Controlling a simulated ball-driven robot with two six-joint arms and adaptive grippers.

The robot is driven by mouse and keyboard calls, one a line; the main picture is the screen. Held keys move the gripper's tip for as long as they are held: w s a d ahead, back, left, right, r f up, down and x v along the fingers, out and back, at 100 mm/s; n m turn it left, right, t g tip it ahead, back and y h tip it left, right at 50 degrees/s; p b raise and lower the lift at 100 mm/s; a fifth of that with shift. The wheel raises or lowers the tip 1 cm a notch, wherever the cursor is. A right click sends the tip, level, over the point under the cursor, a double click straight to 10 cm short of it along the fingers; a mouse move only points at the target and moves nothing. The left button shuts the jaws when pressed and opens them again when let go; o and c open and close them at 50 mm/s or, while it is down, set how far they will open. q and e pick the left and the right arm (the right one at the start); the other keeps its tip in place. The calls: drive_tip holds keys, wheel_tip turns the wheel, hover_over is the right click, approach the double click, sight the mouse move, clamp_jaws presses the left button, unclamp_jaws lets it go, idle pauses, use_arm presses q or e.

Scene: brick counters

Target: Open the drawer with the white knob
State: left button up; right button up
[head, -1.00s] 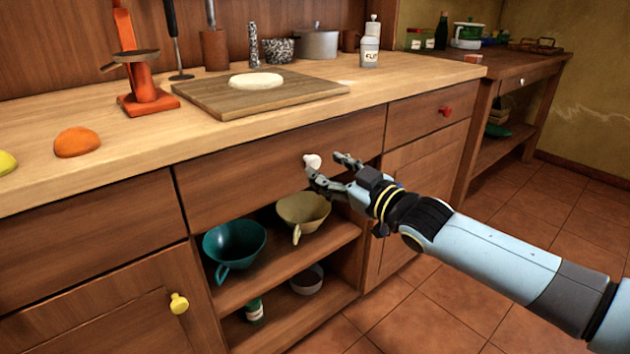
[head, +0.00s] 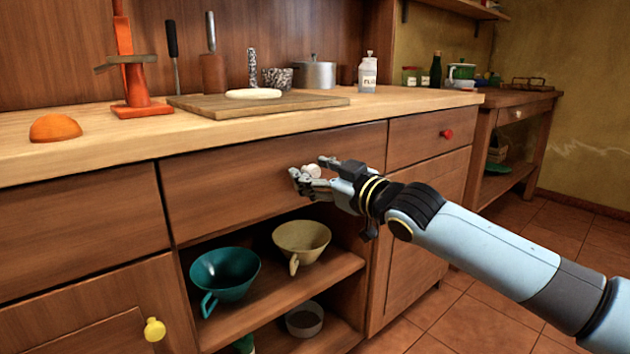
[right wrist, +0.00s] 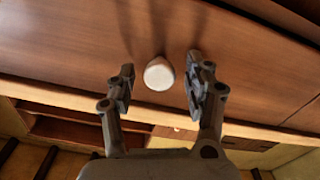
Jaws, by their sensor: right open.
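The drawer (head: 230,187) with the white knob is closed, its wooden front flush under the counter top. The white knob (head: 312,171) sits on the drawer front, and it also shows in the right wrist view (right wrist: 159,74). My right gripper (head: 310,173) is open at the knob. In the right wrist view the open fingers (right wrist: 157,90) stand on either side of the knob, with a gap on each side. The far finger partly covers the knob's surroundings in the head view. My left gripper is not in view.
Below the drawer is an open shelf with a teal cup (head: 225,274) and a cream cup (head: 301,241). A red knob (head: 446,134) is on the drawer to the right, a yellow knob (head: 154,329) on the door at lower left. A cutting board (head: 300,101) lies on the counter.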

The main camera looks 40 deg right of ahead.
clamp_jaws()
idle(0.4)
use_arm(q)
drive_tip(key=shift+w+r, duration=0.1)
